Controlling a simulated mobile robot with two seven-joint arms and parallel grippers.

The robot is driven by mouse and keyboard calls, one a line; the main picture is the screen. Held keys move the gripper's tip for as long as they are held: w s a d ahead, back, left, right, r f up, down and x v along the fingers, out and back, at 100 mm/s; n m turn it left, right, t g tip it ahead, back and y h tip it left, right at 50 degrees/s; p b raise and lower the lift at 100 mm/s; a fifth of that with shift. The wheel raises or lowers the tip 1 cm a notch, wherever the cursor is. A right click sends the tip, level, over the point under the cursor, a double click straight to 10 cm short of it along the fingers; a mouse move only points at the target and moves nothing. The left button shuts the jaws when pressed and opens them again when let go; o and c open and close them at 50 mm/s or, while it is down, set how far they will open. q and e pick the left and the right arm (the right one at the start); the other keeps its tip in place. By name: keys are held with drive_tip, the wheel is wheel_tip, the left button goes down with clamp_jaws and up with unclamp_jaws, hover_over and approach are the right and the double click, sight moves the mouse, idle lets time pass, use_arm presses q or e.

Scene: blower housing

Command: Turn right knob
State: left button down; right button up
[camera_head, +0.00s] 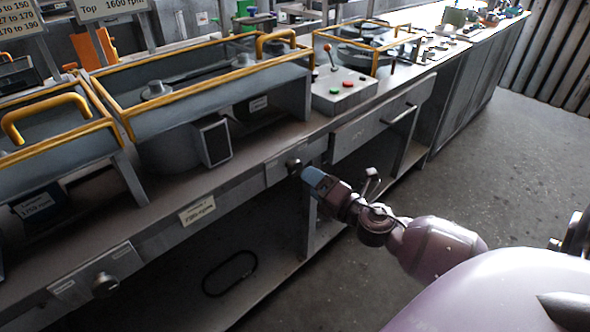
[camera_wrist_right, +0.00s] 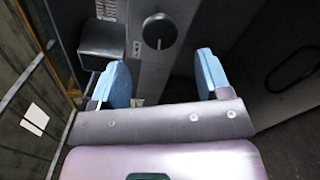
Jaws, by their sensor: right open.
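The right knob (camera_head: 294,164) is a small dark round knob on a grey plate on the front face of the workbench (camera_head: 335,120). In the right wrist view the knob (camera_wrist_right: 159,31) is a dark disc with a light line, ahead of and between the fingers. My right gripper (camera_head: 314,177) has blue fingertips and points at the knob from the right. In the wrist view the gripper (camera_wrist_right: 163,75) is open and empty, with fingers wide apart. The exact gap to the knob is hard to tell. My left gripper is out of view.
Another knob (camera_head: 105,286) sits on the bench front at lower left. A label (camera_head: 197,210) lies between the knobs. Yellow-railed machines and a control box (camera_head: 343,88) with coloured buttons stand on the bench. A drawer (camera_head: 380,128) is further right. The floor at right is clear.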

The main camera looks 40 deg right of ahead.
sight(296, 171)
drive_tip(key=w, duration=0.5)
drive_tip(key=shift+w+a, duration=0.2)
drive_tip(key=shift+w, duration=0.75)
drive_tip(key=c, duration=0.9)
drive_tip(key=shift+m, duration=0.4)
drive_tip(key=o, duration=0.9)
